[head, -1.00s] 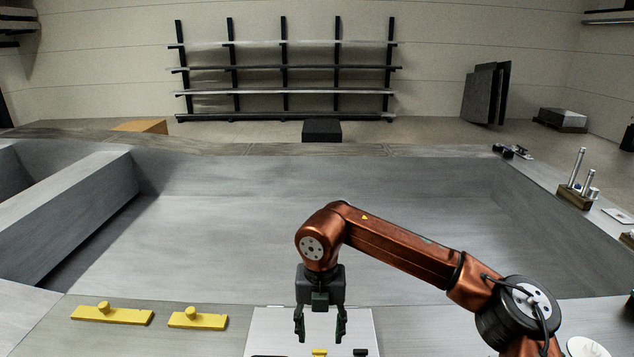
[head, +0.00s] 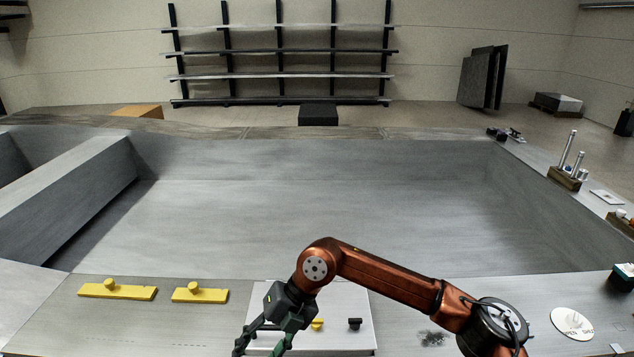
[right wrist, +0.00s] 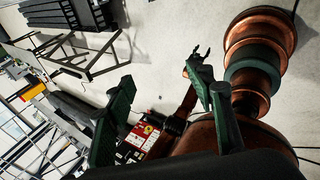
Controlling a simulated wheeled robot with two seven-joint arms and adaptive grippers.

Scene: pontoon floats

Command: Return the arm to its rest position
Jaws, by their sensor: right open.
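My right arm comes in from the lower right of the head view, and its dark gripper (head: 264,340) hangs at the bottom edge, over the left front of a white panel (head: 340,300). The jaws are open with nothing between them. In the right wrist view the two green fingers (right wrist: 165,100) stand wide apart and empty. Beyond them is a copper arm link with a small dark claw-like end (right wrist: 196,60), which may be my left gripper; its opening is unclear. No left arm shows in the head view.
Two yellow bars with knobs (head: 118,291) (head: 200,293) lie on the ledge left of the panel. A yellow and a black knob (head: 355,324) sit on the panel. A round white disc (head: 572,323) lies at right. The wide grey basin (head: 310,215) behind is empty.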

